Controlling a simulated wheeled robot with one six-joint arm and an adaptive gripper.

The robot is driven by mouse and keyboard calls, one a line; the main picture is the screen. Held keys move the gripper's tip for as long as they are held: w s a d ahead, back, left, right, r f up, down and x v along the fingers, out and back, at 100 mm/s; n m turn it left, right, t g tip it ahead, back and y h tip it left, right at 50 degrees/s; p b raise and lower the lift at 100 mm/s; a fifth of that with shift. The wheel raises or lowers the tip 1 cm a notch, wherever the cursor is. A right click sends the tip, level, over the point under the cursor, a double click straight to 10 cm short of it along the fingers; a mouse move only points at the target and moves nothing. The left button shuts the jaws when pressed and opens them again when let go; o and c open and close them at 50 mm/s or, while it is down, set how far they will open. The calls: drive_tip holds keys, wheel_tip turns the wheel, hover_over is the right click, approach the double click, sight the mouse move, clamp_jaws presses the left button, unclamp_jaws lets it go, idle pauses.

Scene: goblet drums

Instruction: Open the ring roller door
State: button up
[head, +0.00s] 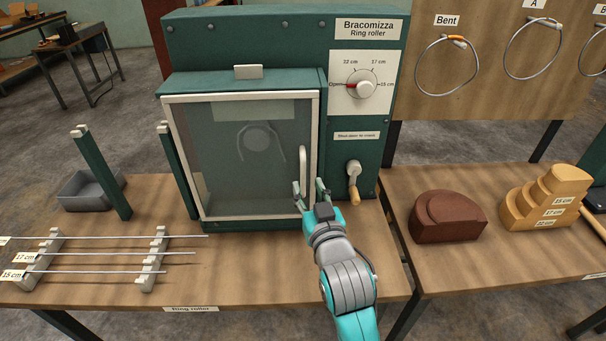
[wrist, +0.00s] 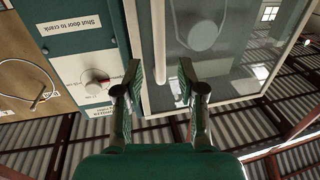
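The ring roller (head: 358,40) is a green machine on the wooden bench. Its door (head: 225,150) has a pale frame and a clear pane, and looks shut. A round roller shows dimly behind the pane. The pale vertical door handle (head: 303,170) is on the door's right side; it also shows in the wrist view (wrist: 159,45). My gripper (head: 311,186) is at the handle's lower end. In the wrist view my gripper (wrist: 160,82) has its two fingers spread apart, with the handle lined up between them. I cannot tell whether a finger touches it.
A crank (head: 353,182) with a wooden grip is right of the door, below a dial (head: 361,84). Metal rods on a rack (head: 156,260) lie at front left. Brown and yellow curved blocks (head: 447,216) (head: 545,200) stand on the right bench.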

sight(304, 176)
drive_tip(key=shift+w+a, duration=0.2)
drive_tip(key=shift+w, duration=0.7)
drive_tip(key=shift+w+a, duration=0.15)
drive_tip(key=shift+w, duration=0.8)
drive_tip(key=shift+w+a, duration=0.2)
drive_tip(key=shift+w, duration=0.7)
clamp_jaws()
